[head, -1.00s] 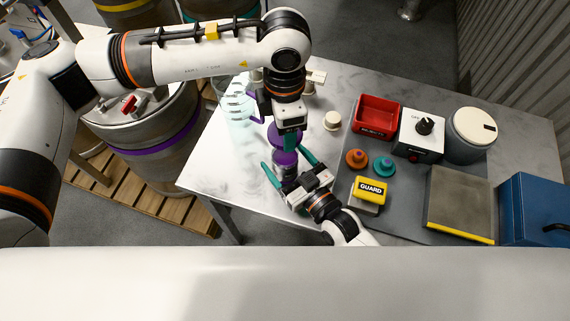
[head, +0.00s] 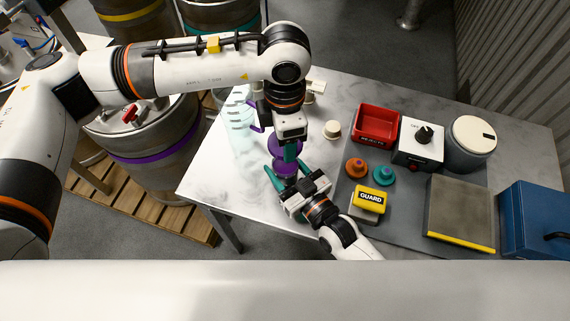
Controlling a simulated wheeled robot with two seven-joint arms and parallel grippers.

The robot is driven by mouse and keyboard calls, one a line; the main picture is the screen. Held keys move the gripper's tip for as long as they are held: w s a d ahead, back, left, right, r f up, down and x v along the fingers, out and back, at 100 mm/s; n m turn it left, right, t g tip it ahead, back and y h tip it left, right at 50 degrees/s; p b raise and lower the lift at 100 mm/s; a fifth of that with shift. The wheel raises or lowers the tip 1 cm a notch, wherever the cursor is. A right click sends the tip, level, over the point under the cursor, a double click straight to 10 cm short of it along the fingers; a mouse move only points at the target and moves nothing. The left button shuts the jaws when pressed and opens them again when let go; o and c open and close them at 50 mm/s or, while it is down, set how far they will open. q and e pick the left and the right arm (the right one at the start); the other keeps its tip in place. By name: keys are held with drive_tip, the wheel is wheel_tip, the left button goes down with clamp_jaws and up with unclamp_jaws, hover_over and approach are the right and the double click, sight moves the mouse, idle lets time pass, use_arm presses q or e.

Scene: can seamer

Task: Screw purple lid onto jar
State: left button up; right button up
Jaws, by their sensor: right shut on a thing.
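The upper purple piece, which looks like the purple lid (head: 276,145), is at the fingers of my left gripper (head: 290,150), which points down from above. Its fingers hide part of it, and I cannot tell how they close on it. Just below is a purple-topped piece that looks like the jar (head: 286,168). The lid and the jar overlap in this view, so I cannot tell whether they touch. My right gripper (head: 286,180) comes from the lower right and is shut on the jar, hiding its lower part.
Orange (head: 356,168) and teal (head: 383,176) knobbed pieces lie to the right, near a yellow GUARD block (head: 370,200). A red tray (head: 377,122) and a white control box (head: 420,142) stand behind. A cream piece (head: 332,130) sits nearby. The table's left front is clear.

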use_arm(q)
drive_tip(key=shift+f, duration=2.35)
drive_tip(key=shift+f, duration=0.1)
drive_tip(key=shift+f, duration=0.8)
drive_tip(key=shift+f, duration=0.55)
drive_tip(key=m, duration=3.4)
drive_tip(key=shift+d, duration=0.1)
